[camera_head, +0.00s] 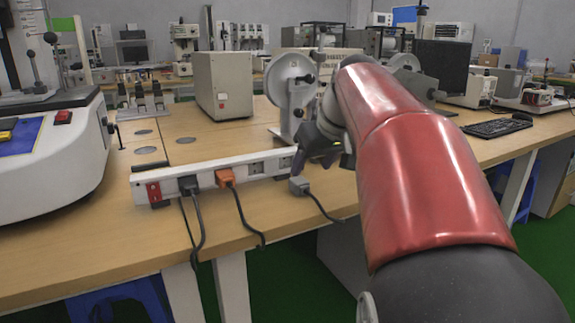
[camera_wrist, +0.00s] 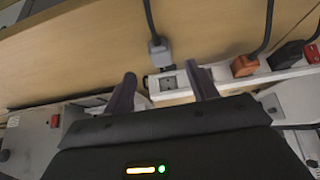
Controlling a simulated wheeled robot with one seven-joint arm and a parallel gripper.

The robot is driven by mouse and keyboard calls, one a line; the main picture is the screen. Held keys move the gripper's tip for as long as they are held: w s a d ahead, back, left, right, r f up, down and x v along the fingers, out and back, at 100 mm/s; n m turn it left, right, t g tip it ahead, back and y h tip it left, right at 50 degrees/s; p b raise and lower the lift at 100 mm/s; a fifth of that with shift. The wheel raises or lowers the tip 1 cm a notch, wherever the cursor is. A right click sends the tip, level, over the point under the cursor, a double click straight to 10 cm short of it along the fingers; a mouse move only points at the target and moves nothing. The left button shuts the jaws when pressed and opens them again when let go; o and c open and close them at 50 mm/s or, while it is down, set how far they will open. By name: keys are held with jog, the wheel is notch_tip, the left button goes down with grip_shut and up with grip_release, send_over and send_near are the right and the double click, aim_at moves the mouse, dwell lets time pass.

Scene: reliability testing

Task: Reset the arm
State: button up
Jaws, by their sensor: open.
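My red arm reaches in from the right, and my gripper (camera_head: 314,158) is over the right end of the white power strip (camera_head: 132,188), partly hidden by my wrist. In the wrist view my gripper (camera_wrist: 163,85) has two dark fingers spread apart, with nothing held between them. A grey plug (camera_head: 298,186) with a dark cord is by the front of the strip's right end. In the wrist view the grey plug (camera_wrist: 160,52) is beyond the fingertips, beside a socket (camera_wrist: 168,84). I cannot tell whether it touches the strip.
An orange plug (camera_head: 225,178) and a black plug (camera_head: 188,185) sit in the strip, beside a red switch (camera_head: 154,192). A white wheel stand (camera_head: 290,95) and a beige box (camera_head: 222,85) stand behind. The wooden table (camera_head: 60,235) is clear at front left.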

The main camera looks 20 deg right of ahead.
jog(key=s+a+f+p, duration=0.1)
jog(key=s+a+f, duration=0.7)
jog(key=s, duration=0.2)
jog(key=s+a+f+g+p, duration=0.1)
jog(key=s+a+f, duration=0.6)
jog(key=s+f, duration=0.2)
jog(key=shift+s+a+f, duration=0.15)
jog(key=shift+s+a, duration=0.25)
jog(key=shift+s, duration=0.1)
